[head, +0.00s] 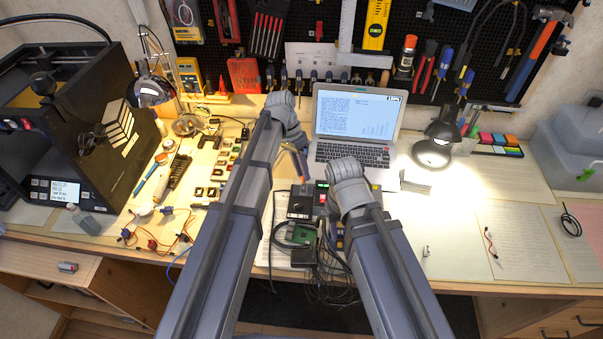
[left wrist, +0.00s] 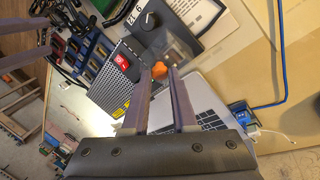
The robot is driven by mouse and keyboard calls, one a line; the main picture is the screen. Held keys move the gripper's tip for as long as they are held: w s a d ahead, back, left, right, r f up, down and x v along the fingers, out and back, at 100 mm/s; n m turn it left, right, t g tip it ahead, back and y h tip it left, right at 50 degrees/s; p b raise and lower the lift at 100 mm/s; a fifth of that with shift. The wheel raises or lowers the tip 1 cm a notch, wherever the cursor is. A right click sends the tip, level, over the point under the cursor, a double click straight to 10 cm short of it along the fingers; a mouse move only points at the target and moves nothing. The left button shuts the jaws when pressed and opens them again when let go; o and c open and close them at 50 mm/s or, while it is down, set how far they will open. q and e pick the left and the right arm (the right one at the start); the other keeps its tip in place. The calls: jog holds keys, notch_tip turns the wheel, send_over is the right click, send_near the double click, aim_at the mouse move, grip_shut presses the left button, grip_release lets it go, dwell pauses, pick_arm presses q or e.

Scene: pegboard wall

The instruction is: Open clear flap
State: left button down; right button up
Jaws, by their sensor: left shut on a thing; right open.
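A grey perforated power box (left wrist: 112,85) with a red switch (left wrist: 121,62) and a black dial panel shows in the left wrist view. A see-through pane, which looks like the clear flap (left wrist: 184,42), stands out beside the panel. An orange knob (left wrist: 158,70) shows at its lower edge. My left gripper (left wrist: 161,78) is shut on the flap at this knob; the exact contact is hard to see. In the head view my left gripper (head: 299,160) is above the dark box (head: 301,203). My right gripper (head: 338,232) is open, low to the right; its fingers are partly hidden.
A laptop (head: 356,118) stands behind the grippers. Loose black cables (head: 325,285) and a green circuit board (head: 303,235) lie at the desk's front edge.

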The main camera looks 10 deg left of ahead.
pick_arm(q)
jog(key=shift+w+r+g, duration=0.1)
jog(key=shift+w+g, duration=0.35)
jog(key=shift+g, duration=0.25)
pick_arm(e)
jog(key=shift+f, duration=0.25)
pick_arm(q)
jog(key=c, duration=0.7)
grip_release()
jog(key=shift+r, duration=0.1)
jog(key=p+v, duration=0.6)
jog(key=v, duration=0.1)
jog(key=shift+w+r+p, duration=0.2)
jog(key=shift+r+p, duration=0.1)
jog(key=shift+p, duration=0.1)
pick_arm(e)
notch_tip(320, 180, up, 7)
pick_arm(q)
jog(key=shift+a, duration=0.1)
